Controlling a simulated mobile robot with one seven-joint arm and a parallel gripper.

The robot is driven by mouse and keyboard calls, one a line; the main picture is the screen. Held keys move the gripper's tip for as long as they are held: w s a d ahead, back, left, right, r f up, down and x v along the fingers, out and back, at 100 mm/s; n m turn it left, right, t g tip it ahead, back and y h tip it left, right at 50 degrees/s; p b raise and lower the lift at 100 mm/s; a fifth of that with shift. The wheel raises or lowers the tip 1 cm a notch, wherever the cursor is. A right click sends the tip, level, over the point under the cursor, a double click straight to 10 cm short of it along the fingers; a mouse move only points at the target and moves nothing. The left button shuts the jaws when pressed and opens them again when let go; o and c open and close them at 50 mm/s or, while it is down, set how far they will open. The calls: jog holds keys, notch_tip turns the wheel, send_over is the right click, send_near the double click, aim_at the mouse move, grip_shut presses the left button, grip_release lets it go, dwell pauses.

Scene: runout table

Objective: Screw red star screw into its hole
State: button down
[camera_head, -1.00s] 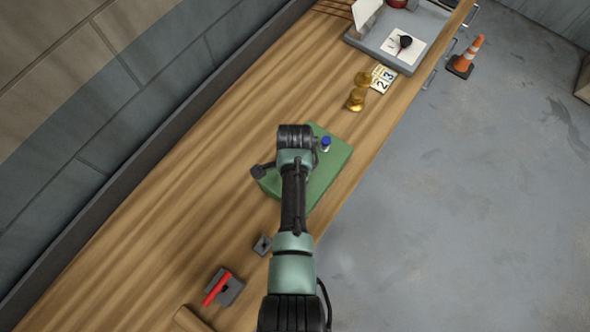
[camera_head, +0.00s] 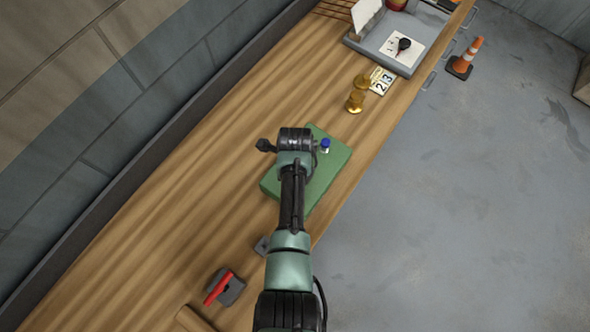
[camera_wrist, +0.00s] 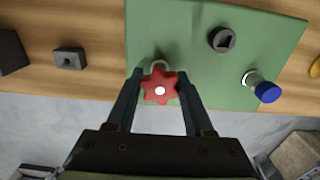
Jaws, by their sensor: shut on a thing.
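In the wrist view the red star screw (camera_wrist: 160,88) sits between the two fingers of my gripper (camera_wrist: 160,100), which is shut on it. Its star head with a pale centre faces the camera. A round grey-rimmed fitting (camera_wrist: 160,66) shows just past the screw on the green board (camera_wrist: 187,30); I cannot tell whether the screw touches it or is in a hole. In the head view my arm covers the gripper and the screw, over the green board (camera_head: 328,180).
A blue-capped piece (camera_wrist: 267,92) and a dark round fitting (camera_wrist: 222,40) stand on the board to the right. A grey square block (camera_wrist: 69,59) lies left of the board. In the head view, a red-handled piece (camera_head: 219,287) and gold pieces (camera_head: 355,101) sit farther off.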

jog(key=m, duration=0.5)
jog(key=shift+w+m+p, duration=0.1)
jog(key=shift+m+p, duration=0.2)
jog(key=shift+m, duration=0.1)
jog(key=shift+c, duration=1)
grip_release()
